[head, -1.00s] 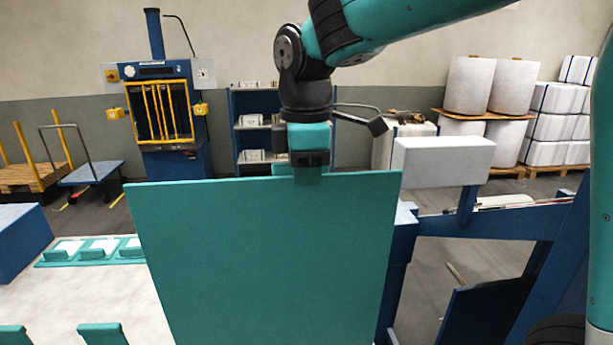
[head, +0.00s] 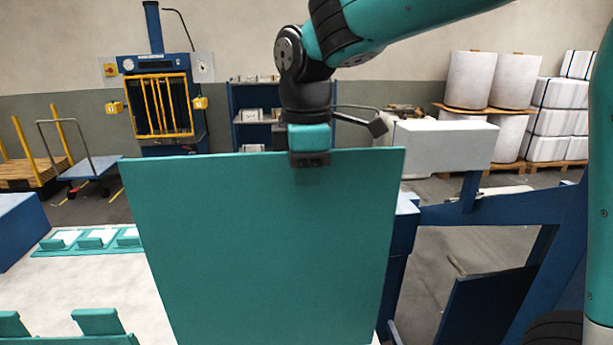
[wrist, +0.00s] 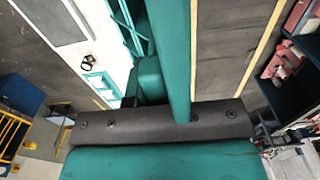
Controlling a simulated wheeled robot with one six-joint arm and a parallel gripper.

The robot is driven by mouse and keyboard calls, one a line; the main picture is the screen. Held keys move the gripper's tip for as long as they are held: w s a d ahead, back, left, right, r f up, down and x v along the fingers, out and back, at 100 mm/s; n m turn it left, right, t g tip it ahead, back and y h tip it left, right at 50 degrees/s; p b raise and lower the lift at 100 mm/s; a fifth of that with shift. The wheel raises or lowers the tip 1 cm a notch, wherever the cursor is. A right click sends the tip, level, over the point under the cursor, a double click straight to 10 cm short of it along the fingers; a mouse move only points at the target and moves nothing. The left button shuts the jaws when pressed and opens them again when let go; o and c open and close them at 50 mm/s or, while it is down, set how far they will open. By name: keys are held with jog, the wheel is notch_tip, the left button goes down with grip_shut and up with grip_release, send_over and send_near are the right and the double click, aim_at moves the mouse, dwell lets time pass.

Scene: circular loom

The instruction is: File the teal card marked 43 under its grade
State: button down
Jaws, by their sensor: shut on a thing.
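A large teal card (head: 265,250) hangs upright in the middle of the head view, its broad, plain face towards the camera. No number is visible on this face. My gripper (head: 310,165) is shut on the card's top edge, right of its middle; the fingertips are partly hidden behind the card. In the wrist view the card (wrist: 180,50) shows almost edge-on as a narrow teal strip. Teal upright pieces (head: 98,322) stand at the lower left on a pale tabletop (head: 75,283). The card hides what lies behind it.
A row of teal holders with white tops (head: 97,239) lies at the tabletop's far side. A blue block (head: 20,230) is at the left. A blue frame with a pale box (head: 443,146) stands close right of the card. A blue shelf (head: 245,115) is behind.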

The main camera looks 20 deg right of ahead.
aim_at(306, 209)
jog(key=shift+f, duration=0.5)
jog(key=shift+f+b, duration=1.75)
jog(key=shift+f, duration=0.45)
jog(key=c, duration=1)
grip_release()
notch_tip(306, 209, up, 17)
jog(key=shift+r, duration=0.2)
